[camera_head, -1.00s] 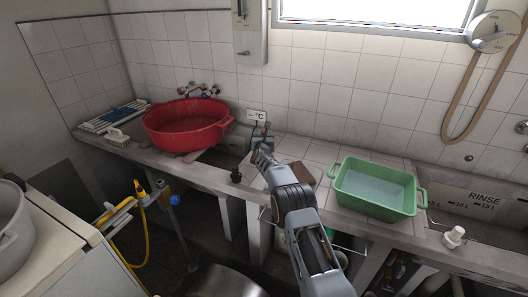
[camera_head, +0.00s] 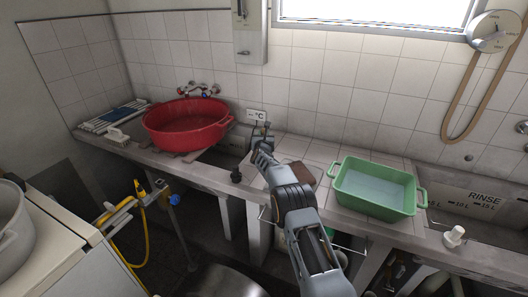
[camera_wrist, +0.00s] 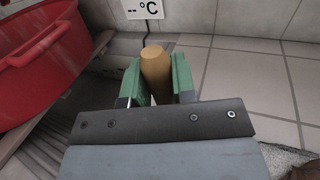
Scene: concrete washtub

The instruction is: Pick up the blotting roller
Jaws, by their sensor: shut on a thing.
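The tan wooden grip of the blotting roller (camera_wrist: 156,68) stands between the two green finger pads in the wrist view. The pads touch it on both sides, so my gripper (camera_wrist: 157,84) is shut on it. The rest of the roller is hidden behind the gripper body. In the head view my gripper (camera_head: 262,136) is small, at the back of the counter near the wall, between the red tub and the green basin. The roller cannot be made out clearly there.
A red tub (camera_head: 187,124) stands left of my gripper and a green basin (camera_head: 375,190) with water to the right. A brown object (camera_head: 301,170) sits on the tiles beside my arm. A temperature display (camera_wrist: 143,8) is on the wall just behind.

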